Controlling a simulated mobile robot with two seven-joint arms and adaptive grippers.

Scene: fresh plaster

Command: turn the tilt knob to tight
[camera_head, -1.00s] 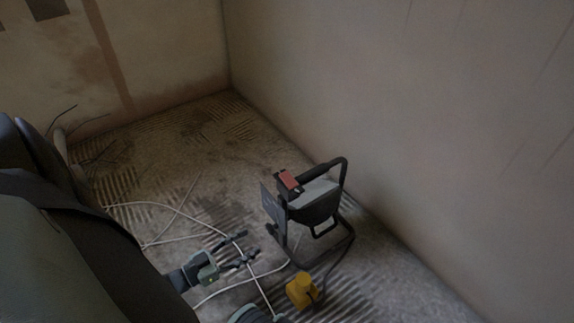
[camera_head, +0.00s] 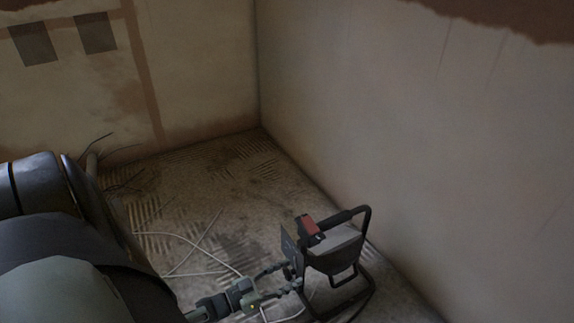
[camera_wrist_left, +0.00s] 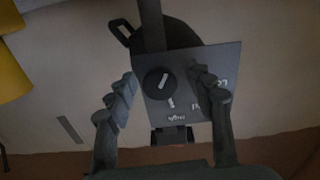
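The black work lamp (camera_head: 335,250) with a red block on its top stands on the floor near the right wall. In the left wrist view its grey panel (camera_wrist_left: 225,65) shows upside-down lettering, "tight" near the lower edge and a partly hidden word at the right. The round dark tilt knob (camera_wrist_left: 153,85) carries a slanted white pointer line; a short white mark sits just below it. My left gripper (camera_head: 280,280) is open at the panel. In the wrist view its fingers (camera_wrist_left: 163,88) stand either side of the knob, with visible gaps. My right gripper is not in view.
Pale cables (camera_head: 185,240) lie loose on the ridged floor left of the lamp. A yellow object (camera_wrist_left: 12,72) shows at the wrist view's left edge. The right wall (camera_head: 430,130) rises close behind the lamp. Floor toward the corner is mostly clear.

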